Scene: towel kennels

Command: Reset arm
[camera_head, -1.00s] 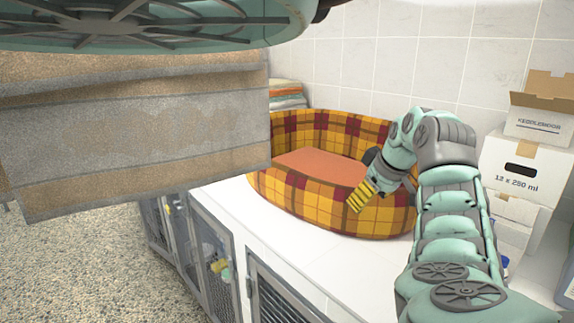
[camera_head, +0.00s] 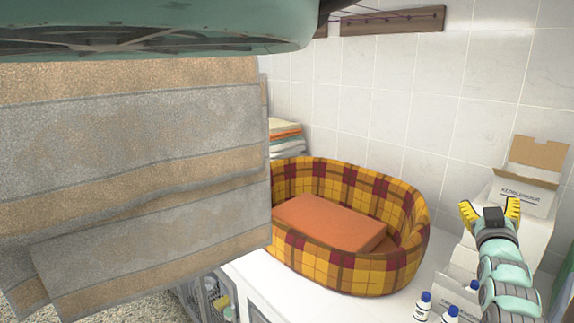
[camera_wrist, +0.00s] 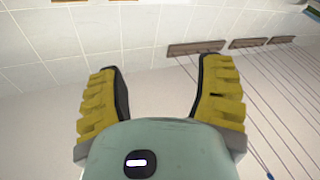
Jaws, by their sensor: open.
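My gripper (camera_head: 490,208) is at the right in the head view, raised in front of the cardboard boxes, with its yellow fingers pointing up. In the wrist view my gripper (camera_wrist: 160,95) shows its two yellow padded fingers spread wide with nothing between them. My forearm (camera_head: 505,280) runs down to the lower right corner.
A plaid pet bed (camera_head: 330,265) with an orange cushion (camera_head: 325,222) stands on the white counter. Folded towels (camera_head: 286,140) are behind it. Boxes (camera_head: 520,195) and white bottles (camera_head: 422,305) are at the right. A large striped towel (camera_head: 150,140) hangs at the left. A hook rail (camera_head: 392,20) is on the wall.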

